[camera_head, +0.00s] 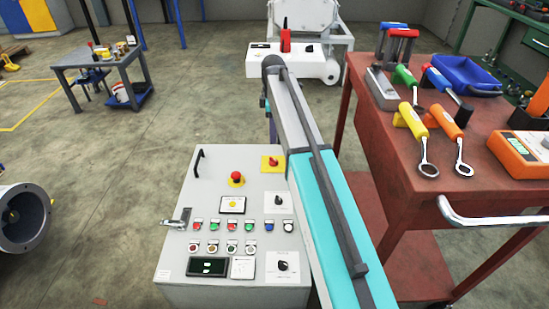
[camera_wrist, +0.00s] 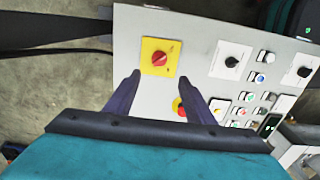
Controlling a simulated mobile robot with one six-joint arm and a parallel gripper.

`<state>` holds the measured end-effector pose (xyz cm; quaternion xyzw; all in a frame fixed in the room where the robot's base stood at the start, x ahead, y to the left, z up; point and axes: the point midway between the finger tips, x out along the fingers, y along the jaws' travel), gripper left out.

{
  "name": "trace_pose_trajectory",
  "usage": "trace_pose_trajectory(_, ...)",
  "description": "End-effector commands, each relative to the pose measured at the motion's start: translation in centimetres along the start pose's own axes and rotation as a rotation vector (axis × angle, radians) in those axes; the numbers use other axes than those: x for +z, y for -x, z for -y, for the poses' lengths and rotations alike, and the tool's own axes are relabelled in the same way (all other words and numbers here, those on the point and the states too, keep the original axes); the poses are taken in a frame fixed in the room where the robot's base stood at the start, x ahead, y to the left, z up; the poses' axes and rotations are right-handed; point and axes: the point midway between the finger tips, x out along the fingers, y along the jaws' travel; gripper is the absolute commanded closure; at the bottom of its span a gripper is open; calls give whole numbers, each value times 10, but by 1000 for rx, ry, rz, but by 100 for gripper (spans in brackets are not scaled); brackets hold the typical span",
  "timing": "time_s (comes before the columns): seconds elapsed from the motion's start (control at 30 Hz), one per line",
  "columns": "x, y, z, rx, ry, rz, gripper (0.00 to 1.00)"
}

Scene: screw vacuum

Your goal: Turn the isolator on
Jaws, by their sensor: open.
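The isolator (camera_head: 272,163) is a red rotary knob on a yellow square plate, at the far right corner of the grey control panel (camera_head: 180,248). In the wrist view the isolator (camera_wrist: 160,58) is just beyond my fingertips. My gripper (camera_wrist: 161,73) is open and empty, with its two dark fingers apart on either side of the line to the knob. The fingers look short of the knob, though the exact gap is hard to judge. The knob's exact setting is too small to tell.
A red emergency stop (camera_head: 236,178) sits near the isolator and shows between my fingers in the wrist view (camera_wrist: 180,106). A black selector (camera_head: 278,201) and several coloured buttons are on the panel. A red tool cart (camera_head: 390,180) stands close on the right.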

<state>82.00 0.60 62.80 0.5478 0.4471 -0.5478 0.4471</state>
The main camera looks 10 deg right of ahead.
Motion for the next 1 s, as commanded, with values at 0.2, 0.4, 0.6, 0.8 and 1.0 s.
trace_pose_trajectory(0.2, -2, -19, 1, -1, 1, 0, 51)
trace_pose_trajectory(0.4, -2, -46, 1, -2, 1, 0, 51)
trace_pose_trajectory(0.6, -2, -75, 1, -1, 2, 0, 51)
trace_pose_trajectory(0.8, -2, -104, 1, -1, 2, 0, 51)
trace_pose_trajectory(1.0, -3, -125, 1, 0, 2, 0, 51)
